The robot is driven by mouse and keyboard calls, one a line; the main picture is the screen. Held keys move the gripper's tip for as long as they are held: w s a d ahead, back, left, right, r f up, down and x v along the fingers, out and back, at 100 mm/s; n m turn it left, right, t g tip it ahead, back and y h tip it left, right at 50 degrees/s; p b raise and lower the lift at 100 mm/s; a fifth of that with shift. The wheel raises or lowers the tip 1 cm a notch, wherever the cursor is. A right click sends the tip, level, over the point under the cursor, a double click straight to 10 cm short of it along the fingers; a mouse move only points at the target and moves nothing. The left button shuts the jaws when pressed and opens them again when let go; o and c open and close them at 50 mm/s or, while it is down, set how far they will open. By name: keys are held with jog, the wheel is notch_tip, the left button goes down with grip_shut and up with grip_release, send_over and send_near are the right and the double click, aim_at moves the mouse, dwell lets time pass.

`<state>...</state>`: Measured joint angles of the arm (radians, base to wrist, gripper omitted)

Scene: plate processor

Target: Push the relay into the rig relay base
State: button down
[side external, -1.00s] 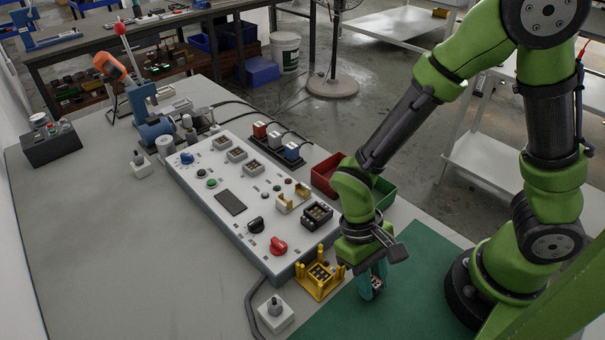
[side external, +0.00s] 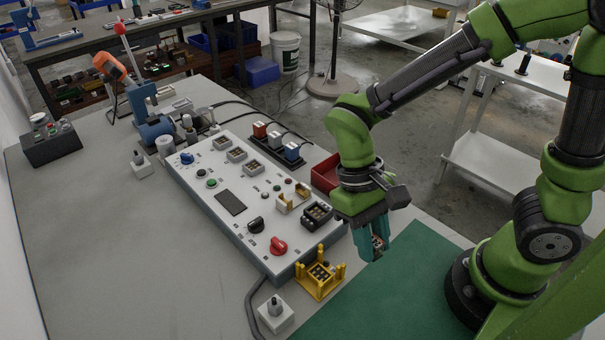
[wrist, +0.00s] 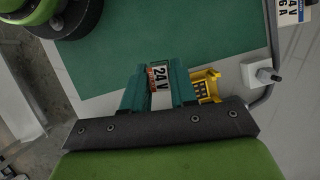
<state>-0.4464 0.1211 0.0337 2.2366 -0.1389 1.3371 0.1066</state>
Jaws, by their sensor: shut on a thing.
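My gripper (side external: 374,246) points down with its teal fingers shut on a small relay (side external: 377,243). The relay's white and orange "24V" label shows between the fingers in the wrist view (wrist: 159,79). The gripper holds it in the air near the panel's right end, above the green mat. A dark relay base with open slots (side external: 318,213) sits on the white panel, left of the gripper. A yellow corner-post fixture with a dark slotted socket (side external: 320,276) stands on the table below and left of the gripper; it is partly hidden behind a finger in the wrist view (wrist: 207,85). The relay's underside is hidden.
The white panel (side external: 215,190) carries knobs, including a red one (side external: 278,246), and a cream bracket (side external: 293,199). A white block with a metal post (side external: 276,312) stands near the front. A red bin (side external: 325,172) is behind the gripper. The green mat (side external: 400,295) is clear.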

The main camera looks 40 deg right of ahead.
notch_tip(320, 180, up, 3)
send_over(321, 215)
jog(key=s, duration=0.2)
jog(key=shift+w+r+n, duration=0.8)
jog(key=shift+w, duration=0.95)
jog(key=shift+f, duration=2.75)
jog(key=shift+f, duration=1)
jog(key=c, duration=0.8)
grip_release()
